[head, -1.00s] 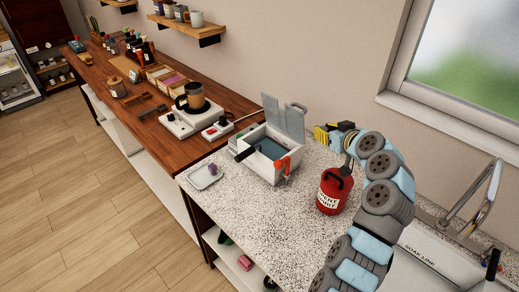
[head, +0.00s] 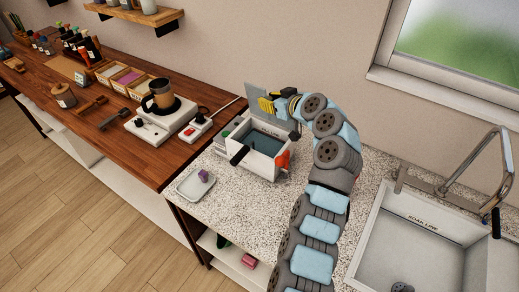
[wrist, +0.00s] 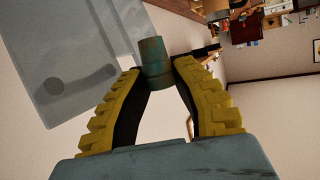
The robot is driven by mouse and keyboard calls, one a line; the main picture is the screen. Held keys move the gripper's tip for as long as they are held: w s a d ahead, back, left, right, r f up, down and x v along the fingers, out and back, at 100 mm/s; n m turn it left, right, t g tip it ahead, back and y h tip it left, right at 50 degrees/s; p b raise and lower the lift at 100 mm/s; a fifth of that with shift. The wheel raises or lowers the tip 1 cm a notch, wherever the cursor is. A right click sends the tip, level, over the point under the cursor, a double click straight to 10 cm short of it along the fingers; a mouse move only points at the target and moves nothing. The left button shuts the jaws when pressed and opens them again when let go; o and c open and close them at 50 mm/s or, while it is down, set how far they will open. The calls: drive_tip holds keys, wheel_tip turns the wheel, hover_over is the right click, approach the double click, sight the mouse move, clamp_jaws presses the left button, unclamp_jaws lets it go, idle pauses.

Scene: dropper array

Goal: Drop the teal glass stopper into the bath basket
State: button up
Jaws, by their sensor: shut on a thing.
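The teal glass stopper (wrist: 152,58) is a short teal cylinder with brownish patches, pinched between the yellow-ridged fingertips of my gripper (wrist: 157,74) in the wrist view. In the head view my gripper (head: 267,104) is above the back part of the white bath (head: 262,172), in front of its raised grey lid (head: 258,93). The stopper cannot be made out there. The bath is open, with dark blue-grey liquid (head: 266,143) inside. I cannot clearly make out the basket in it.
A pale tray (head: 187,191) with a small purple piece (head: 203,175) lies left of the bath. A hotplate (head: 150,125) with a brown mug (head: 160,94) stands on the wooden counter. The sink (head: 390,240) is at the right. The red can is not visible now.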

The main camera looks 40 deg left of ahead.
drive_tip(key=shift+f, duration=2.25)
drive_tip(key=o, duration=0.9)
drive_tip(key=shift+o, duration=0.2)
drive_tip(key=v, duration=1.2)
drive_tip(key=shift+w, duration=0.1)
